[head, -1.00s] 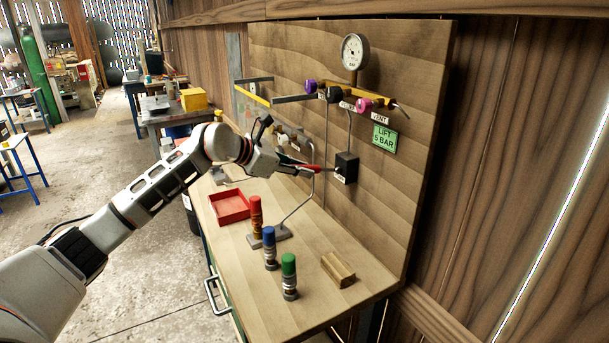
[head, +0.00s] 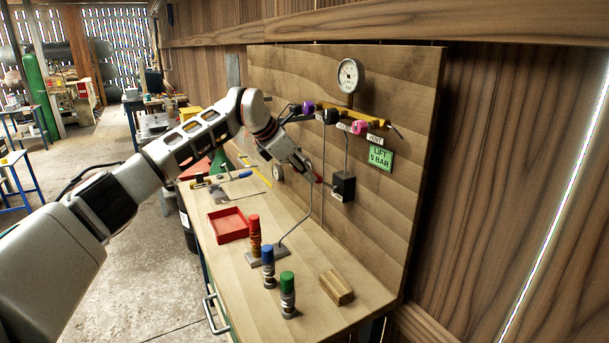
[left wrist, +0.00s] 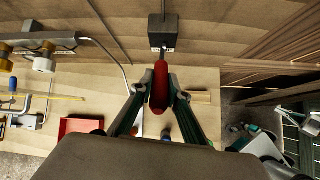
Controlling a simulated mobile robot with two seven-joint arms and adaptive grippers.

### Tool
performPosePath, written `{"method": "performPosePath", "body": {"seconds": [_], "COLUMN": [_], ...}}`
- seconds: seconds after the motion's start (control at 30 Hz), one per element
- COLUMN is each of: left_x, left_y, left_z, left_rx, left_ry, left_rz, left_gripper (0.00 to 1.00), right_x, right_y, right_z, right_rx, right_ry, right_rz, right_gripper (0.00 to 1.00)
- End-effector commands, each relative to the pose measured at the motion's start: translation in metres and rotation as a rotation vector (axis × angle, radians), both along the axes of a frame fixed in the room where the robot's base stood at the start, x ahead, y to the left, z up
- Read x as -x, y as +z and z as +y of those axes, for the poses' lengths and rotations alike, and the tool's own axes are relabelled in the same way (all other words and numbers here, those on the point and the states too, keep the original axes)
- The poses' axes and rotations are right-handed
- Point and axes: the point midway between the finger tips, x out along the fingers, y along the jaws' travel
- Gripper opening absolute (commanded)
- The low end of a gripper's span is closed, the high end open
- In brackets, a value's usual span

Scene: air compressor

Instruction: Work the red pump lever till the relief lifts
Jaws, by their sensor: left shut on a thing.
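The red pump lever (head: 318,178) comes out from the small black pump block (head: 344,187) on the upright wooden board. Its red grip (left wrist: 159,88) fills the space between my left fingers in the left wrist view. My left gripper (head: 308,172) is shut on that grip, and the arm reaches it from upper left. In the head view the fingers and wrist hide much of the lever. The round pressure gauge (head: 349,76) stands at the board's top; its needle is too small to read. A green sign (head: 380,158) reads "LIFT 5 BAR". My right gripper is not in view.
Purple, black and pink knobs (head: 360,128) sit on a yellow manifold above the pump. On the bench are a red tray (head: 229,239), red, blue and green-capped cans (head: 287,296), and a wooden block (head: 337,288).

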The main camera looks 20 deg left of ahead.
Motion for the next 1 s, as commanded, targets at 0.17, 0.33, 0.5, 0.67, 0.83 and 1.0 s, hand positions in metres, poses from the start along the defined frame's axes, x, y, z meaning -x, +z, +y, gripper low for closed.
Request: {"method": "performPosePath", "body": {"seconds": [0.17, 0.33, 0.5, 0.67, 0.83, 1.0], "left_x": [-0.001, -0.001, -0.001, -0.001, 0.000, 0.009], "left_y": [0.002, 0.003, 0.003, 0.002, 0.003, 0.018], "left_z": [0.000, 0.000, 0.000, 0.000, 0.001, 0.008], "left_rx": [-0.003, -0.003, -0.002, -0.002, -0.002, -0.003], "left_ry": [0.001, 0.001, 0.001, 0.001, 0.001, 0.002], "left_rz": [-0.002, -0.003, -0.004, -0.001, -0.001, -0.004], "left_gripper": [0.00, 0.00, 0.33, 0.33, 0.33, 0.33], "right_x": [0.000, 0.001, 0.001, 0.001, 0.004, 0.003], "right_y": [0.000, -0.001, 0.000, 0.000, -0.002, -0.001], "right_z": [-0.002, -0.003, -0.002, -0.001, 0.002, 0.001], "right_rx": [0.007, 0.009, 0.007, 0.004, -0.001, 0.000], "right_ry": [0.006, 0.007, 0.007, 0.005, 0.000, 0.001], "right_rz": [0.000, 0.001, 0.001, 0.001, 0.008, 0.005], "right_gripper": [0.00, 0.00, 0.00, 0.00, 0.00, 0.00]}}
